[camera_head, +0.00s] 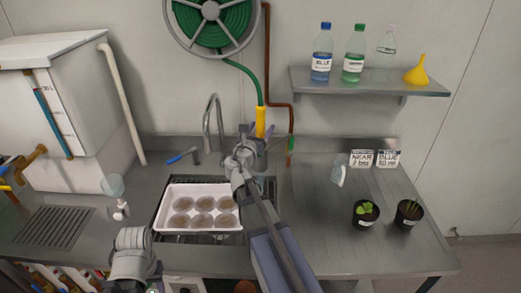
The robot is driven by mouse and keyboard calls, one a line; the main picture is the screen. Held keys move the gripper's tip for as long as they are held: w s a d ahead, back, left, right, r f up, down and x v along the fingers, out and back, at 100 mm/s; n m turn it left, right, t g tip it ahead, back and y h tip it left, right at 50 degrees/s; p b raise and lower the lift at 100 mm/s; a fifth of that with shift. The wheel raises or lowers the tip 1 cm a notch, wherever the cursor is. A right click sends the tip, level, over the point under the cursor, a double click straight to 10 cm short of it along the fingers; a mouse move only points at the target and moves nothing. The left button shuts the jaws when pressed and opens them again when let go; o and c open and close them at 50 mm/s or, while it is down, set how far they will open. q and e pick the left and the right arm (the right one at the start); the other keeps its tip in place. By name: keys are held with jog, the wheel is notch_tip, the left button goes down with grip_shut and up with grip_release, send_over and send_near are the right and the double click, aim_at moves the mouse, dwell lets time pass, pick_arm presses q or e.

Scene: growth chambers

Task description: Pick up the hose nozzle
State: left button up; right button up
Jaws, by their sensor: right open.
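The yellow hose nozzle (260,120) hangs upright at the end of a green hose (245,70) against the back wall, behind the sink. My right gripper (258,131) is raised at the nozzle's lower part. Its jaws are open, with a finger showing to each side of the nozzle; whether they touch it I cannot tell. The gripper and wrist hide the nozzle's bottom end. Part of my left arm (132,245) shows low at the left, but I do not see its fingers.
The hose runs from a green reel (211,25). A faucet (212,115) stands left of my right gripper. A white tray (160,222) with several round brown pots lies over the sink. A shelf (350,88) holds bottles and a yellow funnel. Two plant pots (366,220) (409,217) stand at right.

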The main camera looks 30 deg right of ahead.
jog(key=x, duration=0.2)
jog(key=shift+w+d, duration=0.25)
jog(key=shift+d, duration=0.05)
grip_shut()
dwell(0.3)
dwell(0.8)
